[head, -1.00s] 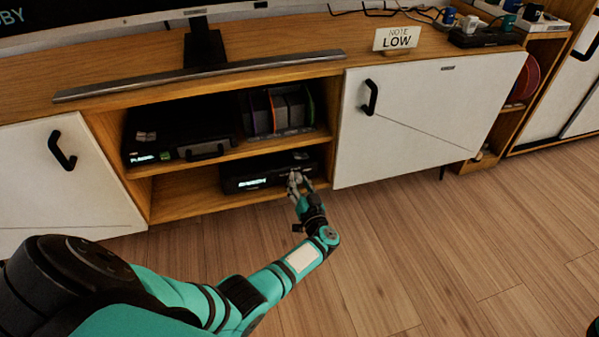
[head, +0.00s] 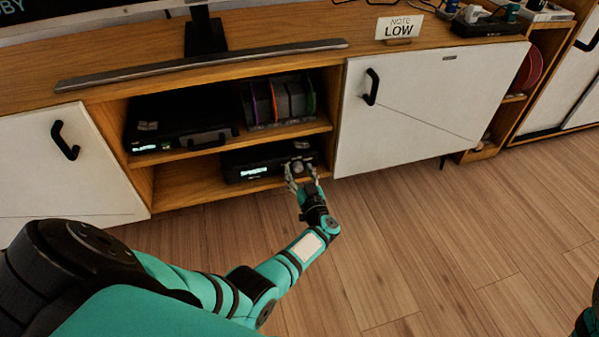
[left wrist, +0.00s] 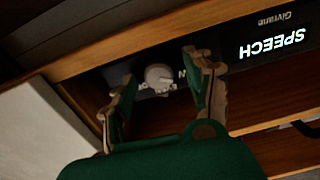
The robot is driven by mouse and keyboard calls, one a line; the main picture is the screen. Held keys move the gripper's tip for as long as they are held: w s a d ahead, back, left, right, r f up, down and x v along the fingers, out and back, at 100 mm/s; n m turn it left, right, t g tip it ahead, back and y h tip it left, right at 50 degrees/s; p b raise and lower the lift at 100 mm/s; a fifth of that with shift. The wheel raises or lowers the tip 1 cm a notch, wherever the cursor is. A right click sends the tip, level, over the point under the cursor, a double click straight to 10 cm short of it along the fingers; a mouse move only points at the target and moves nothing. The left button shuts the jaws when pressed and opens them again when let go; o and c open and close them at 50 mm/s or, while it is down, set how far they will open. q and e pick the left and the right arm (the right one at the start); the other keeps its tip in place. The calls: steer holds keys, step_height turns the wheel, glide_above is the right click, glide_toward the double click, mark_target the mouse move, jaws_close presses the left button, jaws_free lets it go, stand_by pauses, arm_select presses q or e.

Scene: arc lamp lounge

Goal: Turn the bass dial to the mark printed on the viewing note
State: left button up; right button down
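The viewing note (head: 398,28) is a white card reading "NOTE LOW" on top of the cabinet. The black audio unit (head: 240,172) sits on the lower shelf of the open bay, with a lit display. In the left wrist view the display reads "SPEECH" (left wrist: 272,43), upside down. A pale round dial (left wrist: 159,77) shows there on the unit's front. My left gripper (head: 302,173) is in front of the unit's right part. Its fingers are apart, one on each side of the dial; I cannot tell whether they touch it. My right gripper is out of view.
A second black device (head: 165,135) and several upright sleeves (head: 280,103) fill the upper shelf. A white door with a black handle (head: 371,87) stands right of the bay, another (head: 63,142) left. The wooden floor (head: 440,240) is clear.

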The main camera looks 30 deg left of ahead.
arm_select(q)
steer(key=v, duration=0.7)
steer(key=shift+d, duration=0.2)
steer(key=shift+s, duration=0.15)
